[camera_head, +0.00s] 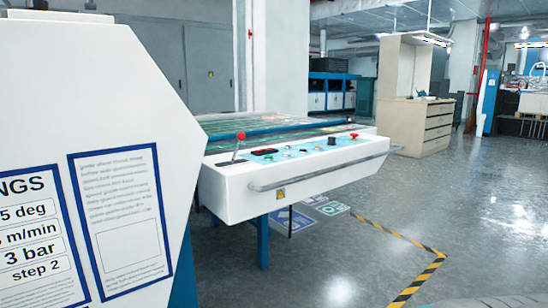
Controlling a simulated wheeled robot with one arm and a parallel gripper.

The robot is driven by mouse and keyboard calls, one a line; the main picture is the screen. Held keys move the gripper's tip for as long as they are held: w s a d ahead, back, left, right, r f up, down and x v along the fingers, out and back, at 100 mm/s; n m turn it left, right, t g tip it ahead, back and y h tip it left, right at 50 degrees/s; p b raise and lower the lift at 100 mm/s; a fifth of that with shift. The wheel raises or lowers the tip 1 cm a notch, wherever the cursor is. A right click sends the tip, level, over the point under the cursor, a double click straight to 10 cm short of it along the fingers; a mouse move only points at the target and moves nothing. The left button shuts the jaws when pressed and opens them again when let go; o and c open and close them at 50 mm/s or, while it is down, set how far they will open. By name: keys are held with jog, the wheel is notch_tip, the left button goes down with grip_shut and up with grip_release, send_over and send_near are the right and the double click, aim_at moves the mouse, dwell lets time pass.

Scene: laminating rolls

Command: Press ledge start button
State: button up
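The white control ledge (235,190) juts out from the machine in the middle of the view. A blue panel strip on its top carries several small buttons (303,150), too small for me to tell which is the start button. A dark display or switch (264,152) is at the strip's left, a black knob (332,141) towards the right, and a red button (354,136) near the right end. A lever with a red knob (240,135) stands upright at the left. My gripper is not in view.
A metal rail (300,179) runs along the ledge's front. A large white machine housing (60,90) with settings labels fills the near left. Yellow-black floor tape (402,238) lies at right. Beige drawers (425,125) stand behind. The grey floor at right is clear.

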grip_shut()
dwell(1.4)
